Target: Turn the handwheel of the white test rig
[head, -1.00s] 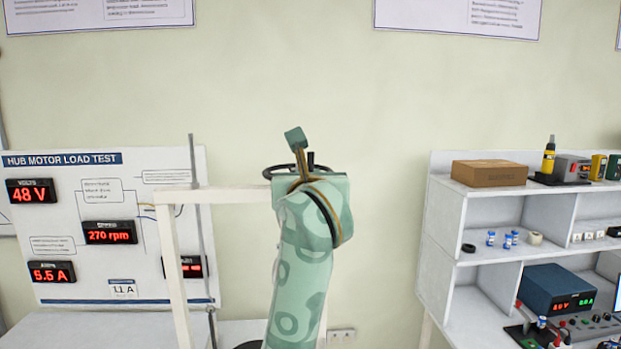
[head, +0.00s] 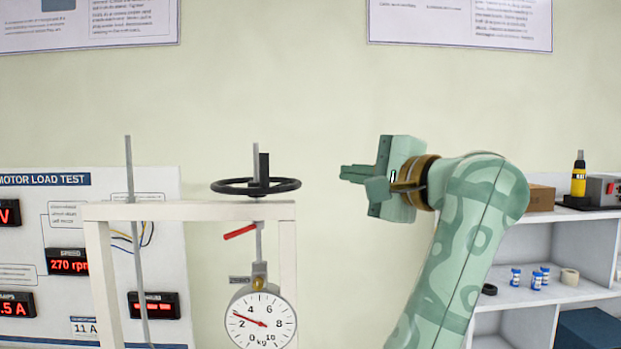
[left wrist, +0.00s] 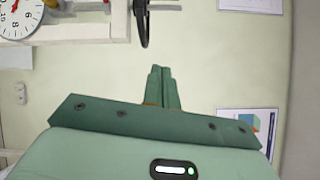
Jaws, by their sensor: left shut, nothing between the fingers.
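The white test rig (head: 180,211) is a white frame with a black handwheel (head: 283,187) lying flat above its top bar. The wheel has a dark upright handle (head: 264,166) and a grey threaded rod through its middle. My left gripper (head: 345,173) is to the right of the wheel at about its height, shut and empty, fingers pointing left towards it. A gap shows between them. In the left wrist view the shut fingers (left wrist: 162,86) point up, and the wheel (left wrist: 144,24) shows edge-on above and left of them. My right gripper is out of sight.
A round kg dial (head: 262,318) hangs under the top bar, with a red lever (head: 240,232) above it. A thin grey pole (head: 130,170) stands at the rig's left. The load test board (head: 40,225) is behind; a white shelf (head: 560,240) stands at the right.

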